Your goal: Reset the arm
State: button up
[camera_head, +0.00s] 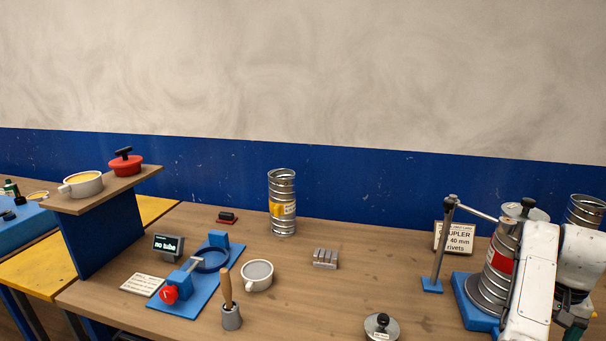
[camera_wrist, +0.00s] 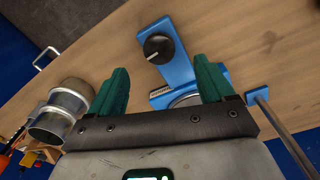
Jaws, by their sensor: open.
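My white arm stands at the right of the head view. My gripper shows in the wrist view (camera_wrist: 162,80) with its two green fingers wide apart and nothing held between them. Past the fingers is a blue fixture (camera_wrist: 176,65) with a black knob. Part of a round metal piece shows between the fingers, mostly hidden by the gripper's bar. In the head view the arm partly covers a ribbed metal duct with a red label (camera_head: 499,262) on a blue base (camera_head: 462,293).
Another duct (camera_head: 282,220) stands mid-table. A grey cup (camera_head: 257,275), a blue clamp fixture (camera_head: 190,295), a brush in a holder (camera_head: 231,316) and a knobbed lid (camera_head: 381,328) sit on the wooden table. A post with a crossbar (camera_head: 440,245) stands beside the right base. Mid-table has free room.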

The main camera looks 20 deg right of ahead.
jog(key=shift+n+h, duration=0.6)
jog(key=shift+n, duration=0.2)
jog(key=a+f, duration=0.2)
jog(key=s+a+f, duration=0.1)
jog(key=a+f, duration=0.1)
jog(key=f, duration=0.1)
jog(key=s+a+f+b, duration=0.1)
jog(key=a+f, duration=0.1)
jog(key=f, duration=0.1)
jog(key=shift+s+a+f, duration=0.1)
jog(key=shift+s+a, duration=0.05)
jog(key=shift+a, duration=0.15)
jog(key=s+a+f+n+b, duration=0.1)
jog(key=s+a+f+n, duration=0.1)
jog(key=s+a, duration=0.3)
jog(key=s+a+f+n+y+b, duration=0.1)
jog(key=s+a+f+n, duration=0.2)
jog(key=a, duration=1)
jog(key=s+a+f+n+t, duration=0.1)
jog(key=s+a+f+n, duration=0.1)
jog(key=s+a+f, duration=0.4)
jog(key=s+a, duration=0.2)
jog(key=a, duration=0.2)
jog(key=shift+s+f+n+b, duration=0.2)
jog(key=shift+n+b, duration=0.1)
jog(key=shift+b, duration=0.1)
jog(key=shift+w+d, duration=0.1)
jog(key=shift+d, duration=0.05)
